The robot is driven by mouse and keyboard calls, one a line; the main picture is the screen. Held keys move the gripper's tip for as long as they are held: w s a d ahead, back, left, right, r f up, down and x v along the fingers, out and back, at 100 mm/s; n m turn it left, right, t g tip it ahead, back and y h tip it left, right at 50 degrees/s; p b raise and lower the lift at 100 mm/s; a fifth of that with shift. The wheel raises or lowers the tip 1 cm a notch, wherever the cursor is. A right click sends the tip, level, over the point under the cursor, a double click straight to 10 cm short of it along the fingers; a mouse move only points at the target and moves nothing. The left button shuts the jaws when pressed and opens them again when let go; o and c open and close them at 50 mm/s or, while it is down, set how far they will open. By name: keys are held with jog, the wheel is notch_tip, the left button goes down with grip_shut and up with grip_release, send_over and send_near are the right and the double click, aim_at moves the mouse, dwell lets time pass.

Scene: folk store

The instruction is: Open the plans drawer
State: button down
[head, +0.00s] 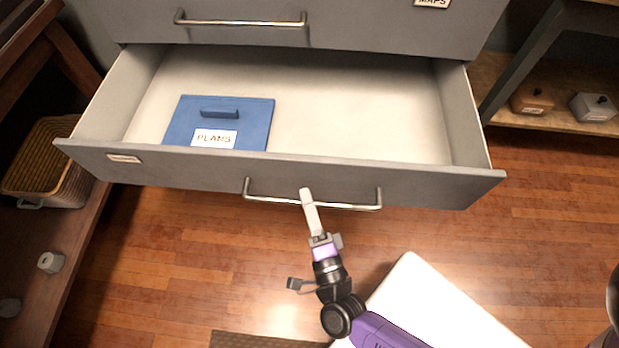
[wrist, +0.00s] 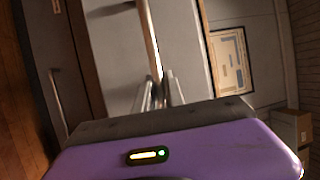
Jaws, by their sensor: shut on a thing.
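The grey plans drawer (head: 420,180) is pulled well out of its cabinet in the head view, its pale inside open to view. A blue folder or box (head: 255,120) labelled PLANS lies inside at the left. The drawer's metal bar handle (head: 350,207) runs along the front. My gripper (head: 307,196) is at the middle of this handle and is shut on it. In the wrist view the fingers (wrist: 160,95) meet at the bar handle (wrist: 150,40).
A drawer labelled MAPS (head: 380,25) above is closed, with its own handle (head: 240,22). A wicker basket (head: 75,170) stands on a shelf at left. Small boxes sit on a right shelf (head: 550,120). Wooden floor (head: 550,220) is clear at right.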

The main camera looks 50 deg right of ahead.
jog(key=shift+s+a+f, duration=0.1)
jog(key=shift+s+a, duration=0.5)
jog(key=shift+a, duration=0.15)
jog(key=c, duration=1.4)
grip_release()
jog(key=shift+c, duration=0.2)
jog(key=v, duration=0.7)
jog(key=shift+s+a, duration=0.2)
jog(key=shift+s, duration=0.15)
jog(key=shift+f, duration=0.15)
